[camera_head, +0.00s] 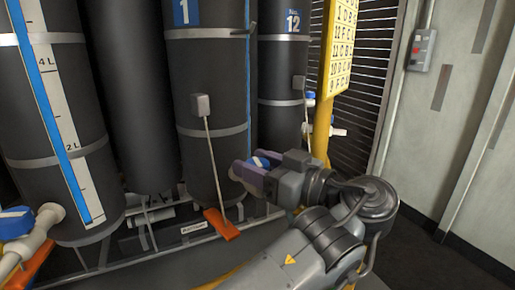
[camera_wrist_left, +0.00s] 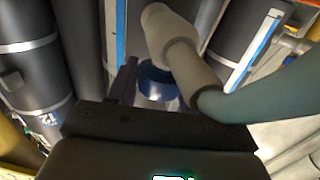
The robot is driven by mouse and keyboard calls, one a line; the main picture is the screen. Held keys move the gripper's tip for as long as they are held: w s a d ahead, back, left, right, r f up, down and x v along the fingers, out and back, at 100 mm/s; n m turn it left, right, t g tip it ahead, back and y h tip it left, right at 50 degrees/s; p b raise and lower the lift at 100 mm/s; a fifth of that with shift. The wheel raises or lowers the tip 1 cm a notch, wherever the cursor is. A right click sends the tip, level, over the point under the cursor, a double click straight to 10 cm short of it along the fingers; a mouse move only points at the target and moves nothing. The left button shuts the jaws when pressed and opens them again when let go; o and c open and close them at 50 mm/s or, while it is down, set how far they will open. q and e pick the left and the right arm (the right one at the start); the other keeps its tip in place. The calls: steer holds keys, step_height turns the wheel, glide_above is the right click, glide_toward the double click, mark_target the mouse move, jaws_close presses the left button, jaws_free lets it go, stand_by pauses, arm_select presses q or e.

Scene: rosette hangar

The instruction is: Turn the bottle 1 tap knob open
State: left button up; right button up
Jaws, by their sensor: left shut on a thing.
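Bottle 1 (camera_head: 205,80) is a tall dark cylinder with a blue "1" label at its top. Its blue tap knob (camera_head: 261,162) shows at the bottle's lower right, partly covered by my left gripper (camera_head: 249,174). The gripper's purple fingers are closed around the knob. In the left wrist view the blue knob (camera_wrist_left: 155,84) sits below a beige tap body (camera_wrist_left: 172,45). One dark finger (camera_wrist_left: 126,82) stands at the knob's left side; the other is hidden. My right gripper is in neither view.
A neighbouring tank with a level scale (camera_head: 70,110) stands left, with another blue-handled tap (camera_head: 16,222) at lower left. Bottle 12 (camera_head: 280,75) and a yellow post (camera_head: 324,120) stand behind my gripper. An orange piece (camera_head: 221,225) hangs low by bottle 1. Floor at right is clear.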

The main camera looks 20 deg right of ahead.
arm_select(q)
steer(key=shift+y, duration=0.3)
steer(key=o, duration=1)
steer(key=shift+c, duration=0.2)
